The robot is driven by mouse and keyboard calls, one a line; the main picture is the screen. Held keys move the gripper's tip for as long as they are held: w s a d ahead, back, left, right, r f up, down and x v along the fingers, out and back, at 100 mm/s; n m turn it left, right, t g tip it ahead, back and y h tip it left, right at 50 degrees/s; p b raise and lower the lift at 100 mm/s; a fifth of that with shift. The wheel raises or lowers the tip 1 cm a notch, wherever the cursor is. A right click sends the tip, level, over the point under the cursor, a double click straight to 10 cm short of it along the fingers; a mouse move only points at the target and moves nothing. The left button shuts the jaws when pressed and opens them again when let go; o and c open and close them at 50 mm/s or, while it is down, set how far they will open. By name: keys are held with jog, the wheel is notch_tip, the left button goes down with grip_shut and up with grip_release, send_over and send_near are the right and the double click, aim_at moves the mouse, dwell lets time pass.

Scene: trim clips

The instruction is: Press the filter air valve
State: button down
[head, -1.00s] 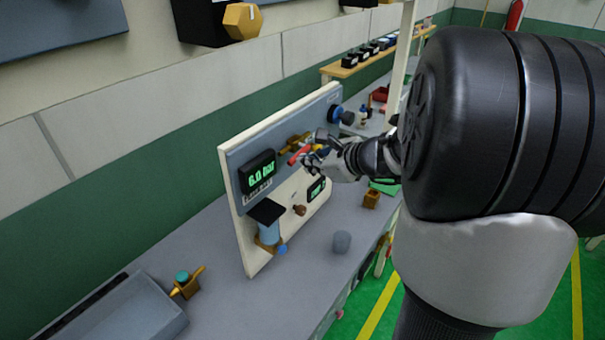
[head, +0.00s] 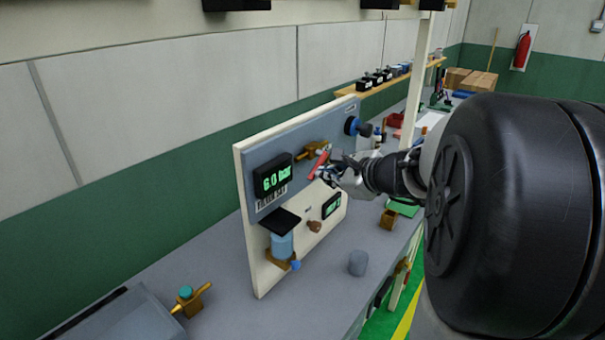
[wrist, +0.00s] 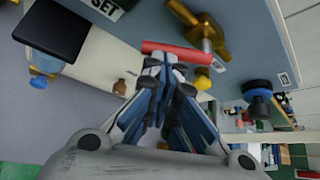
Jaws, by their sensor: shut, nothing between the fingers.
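A brass valve (head: 312,149) with a red lever (head: 318,165) is on the upright panel, right of a "6.0 bar" display (head: 272,178). In the wrist view the red lever (wrist: 178,52) lies across the front of my fingertips, and the brass body (wrist: 206,38) is behind it. My gripper (head: 327,174) is shut and empty, with its tips at the lever. I cannot tell whether they touch it. It also shows in the wrist view (wrist: 168,66). A filter with a blue bowl (head: 282,244) is lower on the panel.
A blue knob (head: 351,125) is at the panel's upper right. A brown knob (head: 314,226) and a second display (head: 331,205) are below the lever. A grey cup (head: 357,262) and a brass block (head: 389,219) stand on the bench. The bench front has free room.

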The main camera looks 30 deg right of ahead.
jog(key=shift+w+d+f+b, duration=0.1)
jog(key=shift+d+f+b, duration=0.3)
jog(key=shift+f+b, duration=0.2)
jog(key=shift+w+d+f+b, duration=0.2)
jog(key=shift+d+f+b, duration=0.05)
jog(key=shift+d+b, duration=0.25)
jog(key=shift+r, duration=0.2)
jog(key=shift+r+p, duration=0.65)
jog(key=shift+p, duration=0.1)
